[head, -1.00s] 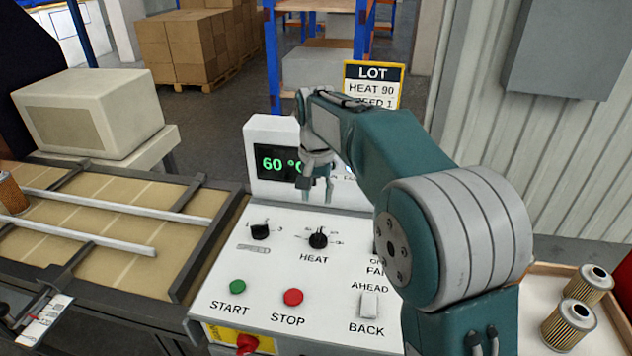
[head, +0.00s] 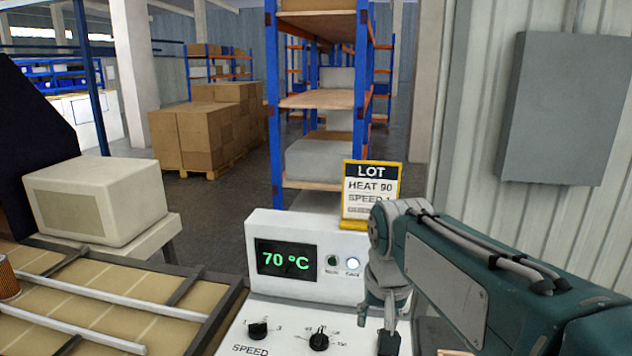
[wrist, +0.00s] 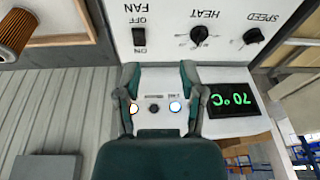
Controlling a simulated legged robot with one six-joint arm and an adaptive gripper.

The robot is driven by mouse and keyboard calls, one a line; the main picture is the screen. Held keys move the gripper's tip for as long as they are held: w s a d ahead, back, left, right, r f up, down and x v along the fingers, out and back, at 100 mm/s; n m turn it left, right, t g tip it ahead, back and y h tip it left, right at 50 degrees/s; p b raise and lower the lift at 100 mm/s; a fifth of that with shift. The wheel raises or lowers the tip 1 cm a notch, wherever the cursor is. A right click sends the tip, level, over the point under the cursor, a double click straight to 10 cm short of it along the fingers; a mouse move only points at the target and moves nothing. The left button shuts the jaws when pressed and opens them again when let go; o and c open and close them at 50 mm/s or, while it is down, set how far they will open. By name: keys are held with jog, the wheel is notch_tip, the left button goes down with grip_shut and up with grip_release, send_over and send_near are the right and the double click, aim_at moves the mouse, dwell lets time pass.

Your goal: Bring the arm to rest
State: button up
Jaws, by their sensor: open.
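My gripper (head: 388,330) hangs at the right of the white control panel (head: 285,310) in the head view, its tips near the lower edge. In the wrist view my gripper (wrist: 160,80) has its two fingers spread with nothing between them. The display (head: 285,261) reads 70 °C in green. The heat knob (head: 319,340) and the speed knob (head: 257,329) stand on the panel face. The wrist view shows the panel upside down, with the fan switch (wrist: 139,35) beyond the fingers. A lamp (head: 352,263) beside the display glows white.
A yellow-framed sign (head: 371,190) behind the panel reads LOT, HEAT 90, SPEED 1. A conveyor (head: 100,300) with rails lies at left, with a cartridge (head: 8,278) at its edge. A beige box (head: 95,200) stands behind it. A grey wall cabinet (head: 570,108) hangs at right.

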jog(key=s+d+f+t, duration=0.1)
jog(key=s+d+f, duration=0.1)
jog(key=s, duration=0.6)
jog(key=s+d+f+n+t, duration=0.1)
jog(key=s+d+f+t, duration=0.1)
jog(key=s, duration=0.5)
jog(key=shift+s+d+f, duration=0.35)
jog(key=shift+d+f, duration=0.05)
jog(key=shift+d, duration=0.4)
